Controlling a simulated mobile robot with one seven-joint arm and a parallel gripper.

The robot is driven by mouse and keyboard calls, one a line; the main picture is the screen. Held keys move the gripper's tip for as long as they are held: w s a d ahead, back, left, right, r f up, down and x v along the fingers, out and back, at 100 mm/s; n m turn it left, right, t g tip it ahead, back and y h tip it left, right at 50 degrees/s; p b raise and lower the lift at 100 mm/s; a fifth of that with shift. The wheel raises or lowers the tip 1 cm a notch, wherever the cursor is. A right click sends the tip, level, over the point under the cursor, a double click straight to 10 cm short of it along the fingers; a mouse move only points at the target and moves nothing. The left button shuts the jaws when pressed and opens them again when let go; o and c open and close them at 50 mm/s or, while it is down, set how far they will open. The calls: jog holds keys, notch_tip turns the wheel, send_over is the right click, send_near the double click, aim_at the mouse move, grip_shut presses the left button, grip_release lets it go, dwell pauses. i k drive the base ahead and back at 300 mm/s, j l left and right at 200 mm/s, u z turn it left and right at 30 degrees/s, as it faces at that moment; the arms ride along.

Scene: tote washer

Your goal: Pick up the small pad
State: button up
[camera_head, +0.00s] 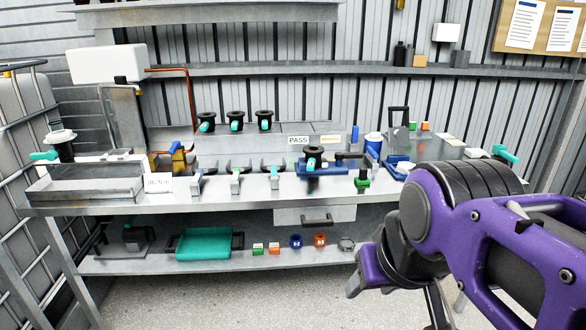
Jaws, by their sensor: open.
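Several small flat pieces lie on the bench's right side, and I cannot tell for sure which is the small pad. One is a pale cream flat piece (476,153) near the right end. Another pale flat piece (455,142) lies just behind it. A white piece (404,165) sits on a blue holder further left. My gripper (438,308) hangs low at the bottom right, in front of the bench and apart from these pieces. It is open, with no object visible in it; my purple arm partly covers it and the bench's right front.
The metal bench (120,205) holds a grey tray (85,186), black-topped fittings and small clamps. The lower shelf (215,262) carries a teal case (205,244), small blocks and rings. A caged tank (25,130) stands at the left. The floor in front is clear.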

aim_at(363, 178)
jog(key=i+l, duration=0.25)
jog(key=i, duration=0.2)
jog(key=i+l, duration=0.3)
jog(key=i, duration=0.15)
